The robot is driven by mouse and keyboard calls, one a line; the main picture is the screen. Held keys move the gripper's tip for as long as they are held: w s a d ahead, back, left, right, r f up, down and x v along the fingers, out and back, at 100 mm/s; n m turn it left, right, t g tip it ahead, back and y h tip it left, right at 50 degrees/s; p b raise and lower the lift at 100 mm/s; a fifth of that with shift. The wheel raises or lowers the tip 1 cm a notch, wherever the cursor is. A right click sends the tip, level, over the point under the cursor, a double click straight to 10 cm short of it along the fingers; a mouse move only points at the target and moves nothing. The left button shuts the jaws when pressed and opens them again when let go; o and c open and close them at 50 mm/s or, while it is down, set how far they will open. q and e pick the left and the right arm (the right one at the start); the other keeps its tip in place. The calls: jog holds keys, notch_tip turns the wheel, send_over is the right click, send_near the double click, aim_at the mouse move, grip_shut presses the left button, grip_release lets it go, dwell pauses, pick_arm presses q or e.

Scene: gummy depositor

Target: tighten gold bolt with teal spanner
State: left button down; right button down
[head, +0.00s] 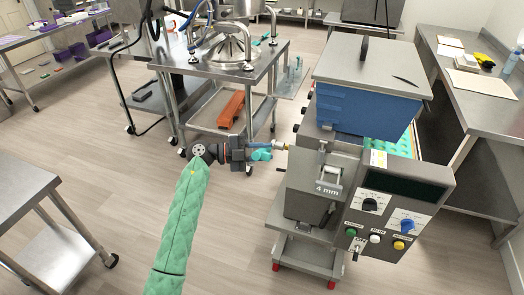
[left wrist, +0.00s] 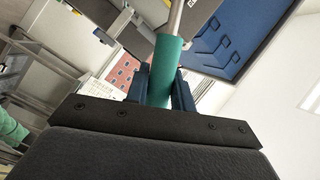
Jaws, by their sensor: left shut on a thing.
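My left gripper (head: 256,150) is at the end of the green-sleeved arm, beside the left side of the depositor (head: 318,190). It is shut on the teal handle of the spanner (head: 263,155). In the left wrist view the teal spanner (left wrist: 166,65) stands between the two dark fingers, its bare metal shaft running out of the top edge. The spanner's working end is out of that view. In the head view a small gold spot, likely the gold bolt (head: 287,146), shows at the depositor's side near the spanner. I cannot tell whether they touch. My right gripper is not in view.
The depositor carries a blue hopper (head: 353,108) with a grey lid and a control panel (head: 384,212). A steel cart (head: 222,68) with an orange block on its lower shelf stands behind. Steel tables stand at left (head: 30,190) and right (head: 478,95). Floor between is clear.

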pick_arm(q)
jog(key=shift+s+d, duration=0.1)
jog(key=shift+d, duration=0.5)
jog(key=w+d+f+m+g+h, duration=0.1)
jog(key=f+m+g, duration=0.3)
jog(key=f+m, duration=0.4)
jog(key=w+f+m+g+h, duration=0.2)
jog(key=f+m+g+h, duration=0.1)
jog(key=f+m, duration=0.6)
jog(key=m+g, duration=0.1)
jog(key=m, duration=0.3)
jog(key=shift+w+d+h, duration=0.3)
jog(key=shift+w+d, duration=0.1)
dwell(0.8)
jog(key=shift+a+f, duration=0.1)
